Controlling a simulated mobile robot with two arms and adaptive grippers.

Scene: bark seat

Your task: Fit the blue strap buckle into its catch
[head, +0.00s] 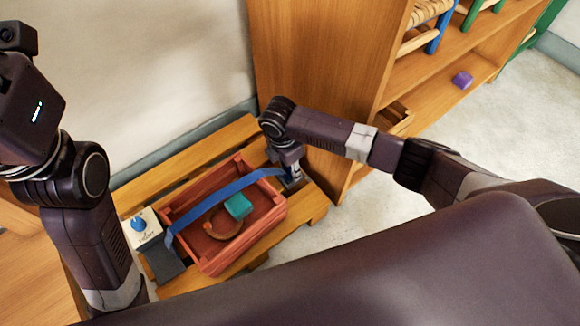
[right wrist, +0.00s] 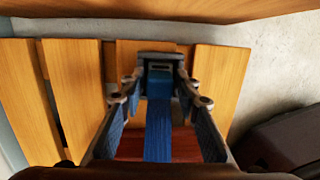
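The blue strap (head: 222,197) runs up from a dark grey pad at the left and arches over a red crate (head: 213,268). Its far end, with the blue buckle (right wrist: 159,86), lies between the fingers of my right gripper (head: 291,170). My left gripper is out of view.
The crate holds a teal block (head: 238,206) and a brown ring-like thing (head: 222,227). A white box with a blue knob (head: 138,224) stands left of the crate. The slatted wooden bench (head: 185,168) meets a wooden shelf unit (head: 310,60) on the right.

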